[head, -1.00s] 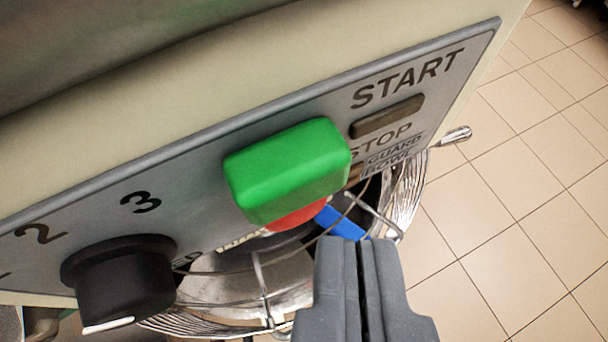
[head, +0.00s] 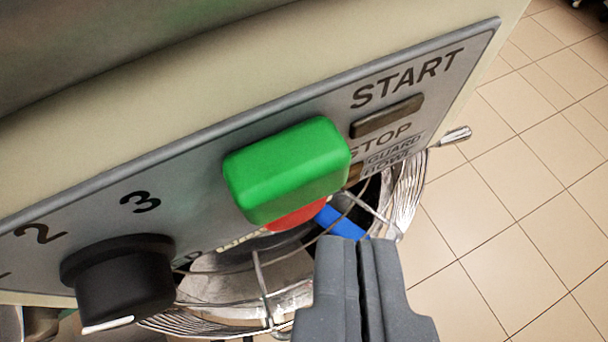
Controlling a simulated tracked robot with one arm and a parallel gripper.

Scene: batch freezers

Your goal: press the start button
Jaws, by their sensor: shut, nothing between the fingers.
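The green start button (head: 287,170) stands out from the grey control panel (head: 225,135), left of the printed word START. A red button (head: 297,216) shows just below it, mostly hidden behind the green one, near the word STOP. My gripper (head: 358,245) is shut and empty. Its fingertips are in front of the panel, below and to the right of the green button in the picture, and appear apart from it.
A black knob (head: 120,280) juts out at the lower left by the numbers 2 and 3. A dark unlit lamp (head: 387,116) sits under START. A wire guard (head: 262,285) and a blue part (head: 340,222) lie below the panel. Tiled floor (head: 510,220) is clear at the right.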

